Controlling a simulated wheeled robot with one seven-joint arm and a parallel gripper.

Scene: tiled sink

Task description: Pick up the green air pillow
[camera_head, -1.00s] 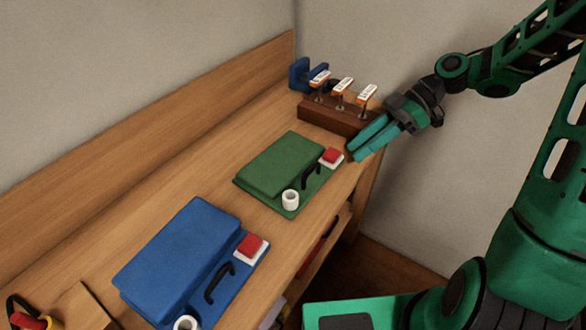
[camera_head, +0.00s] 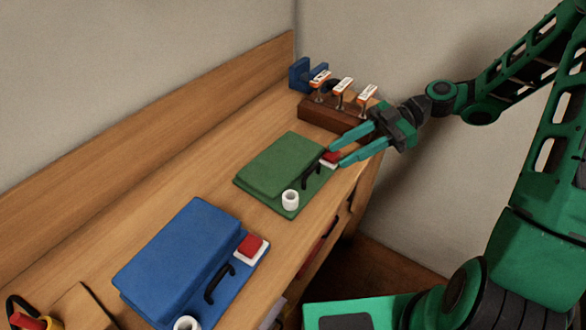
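A green, flat, padded block on a thin green base (camera_head: 280,165) lies on the wooden bench; it is the only green thing there. Nothing else in view looks like a green air pillow. Its front side has a black handle (camera_head: 311,175), a white cup-like ring (camera_head: 290,199) and a red button on a white block (camera_head: 331,157). My gripper (camera_head: 333,156) is open, with its two green fingers pointing left. The fingertips appear around or just above the red button. Whether they touch it cannot be told.
A similar blue unit (camera_head: 178,255) with its own red button (camera_head: 251,245) lies nearer on the wooden bench (camera_head: 228,215). A brown block with several labelled stamps (camera_head: 335,115) and a blue object (camera_head: 306,75) stand at the back. Walls bound the bench behind.

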